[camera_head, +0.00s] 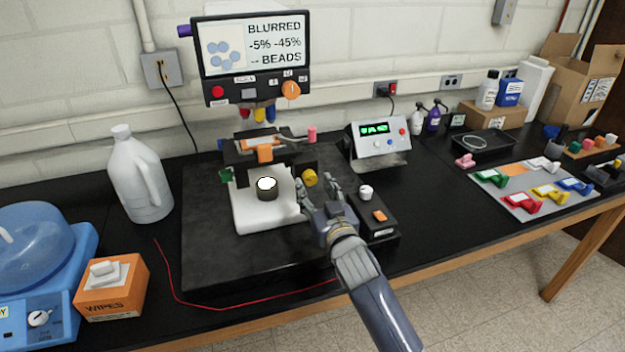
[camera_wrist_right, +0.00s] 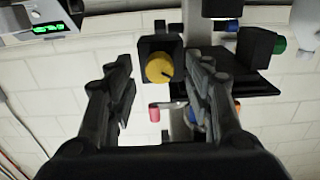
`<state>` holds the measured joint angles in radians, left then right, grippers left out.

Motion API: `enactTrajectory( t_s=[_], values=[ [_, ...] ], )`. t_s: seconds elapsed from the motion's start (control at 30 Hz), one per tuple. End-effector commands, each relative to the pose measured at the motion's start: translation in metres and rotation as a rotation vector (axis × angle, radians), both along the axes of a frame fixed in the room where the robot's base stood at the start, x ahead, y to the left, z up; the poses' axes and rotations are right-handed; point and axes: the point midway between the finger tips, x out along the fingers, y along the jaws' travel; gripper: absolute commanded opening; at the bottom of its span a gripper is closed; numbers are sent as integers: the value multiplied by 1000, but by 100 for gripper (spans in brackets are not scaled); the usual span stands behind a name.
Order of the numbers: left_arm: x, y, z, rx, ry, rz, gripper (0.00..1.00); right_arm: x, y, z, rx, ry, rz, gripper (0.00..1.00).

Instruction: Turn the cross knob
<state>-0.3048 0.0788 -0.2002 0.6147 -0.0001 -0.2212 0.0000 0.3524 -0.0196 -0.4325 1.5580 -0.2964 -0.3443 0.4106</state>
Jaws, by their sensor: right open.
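A yellow round knob (camera_head: 310,177) sits on a black block at the right side of the microscope-like device. It also shows in the right wrist view (camera_wrist_right: 159,68), with a dark line on its face. No label confirms it as the cross knob. My right gripper (camera_head: 317,187) is open just in front of the yellow knob, fingers pointing at it. In the right wrist view the knob appears between the two open fingers (camera_wrist_right: 160,75), with visible gaps on both sides. I see no contact. My left gripper is not in view.
A control box with a white knob (camera_head: 365,192) and orange button stands close right of my gripper. A screen (camera_head: 252,48) hangs above. A red wire (camera_head: 250,304) lies along the front.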

Motion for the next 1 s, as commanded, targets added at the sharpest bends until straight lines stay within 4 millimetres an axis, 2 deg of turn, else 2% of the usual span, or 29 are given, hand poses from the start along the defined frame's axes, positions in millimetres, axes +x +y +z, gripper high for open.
enactTrajectory(
  t_s=[0.1, 0.3, 0.67, 0.7, 0.87, 0.9, 1.0],
  values=[
    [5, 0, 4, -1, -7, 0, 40, 13, 4, 1, -1, 0, -1, 48],
    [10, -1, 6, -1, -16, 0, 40, 25, 8, 1, -1, -1, -1, 48],
    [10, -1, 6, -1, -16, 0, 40, 28, 9, 0, -1, 0, -1, 48],
    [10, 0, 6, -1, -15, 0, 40, 28, 9, 0, -1, 0, -1, 43],
    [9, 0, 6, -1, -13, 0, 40, 28, 9, 0, -1, 0, -1, 7],
    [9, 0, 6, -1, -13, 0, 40, 28, 9, 0, -2, -1, -1, 3],
    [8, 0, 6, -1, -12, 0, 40, 28, 9, 0, -2, -1, -1, 3]
  ],
)
